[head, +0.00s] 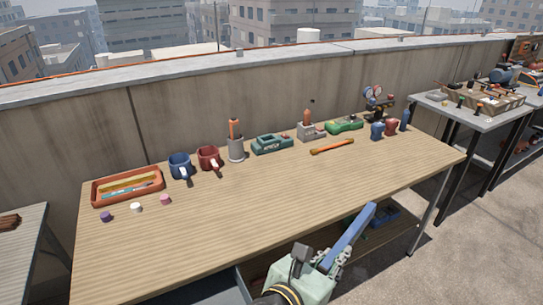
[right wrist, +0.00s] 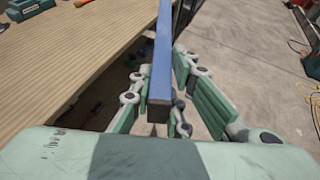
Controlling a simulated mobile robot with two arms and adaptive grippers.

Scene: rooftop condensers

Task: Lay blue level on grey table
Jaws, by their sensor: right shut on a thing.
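The blue level (head: 351,235) is a long straight bar. My right gripper (head: 328,262) is shut on it near one end, in front of the wooden table's front edge. In the right wrist view the blue level (right wrist: 161,65) stands between the gripper's fingers (right wrist: 159,103) and points away from the palm. The grey table (head: 478,122) stands at the right, beyond the wooden table, some way from my gripper. It carries a tray and small items. My left gripper is not in view.
The wooden table (head: 270,205) has mugs (head: 180,165), an orange tray (head: 127,198) and several tools along its back; its front is clear. A lower shelf (head: 385,245) is under it. Another table (head: 22,245) is at the left edge. Open floor (head: 470,240) lies at the right.

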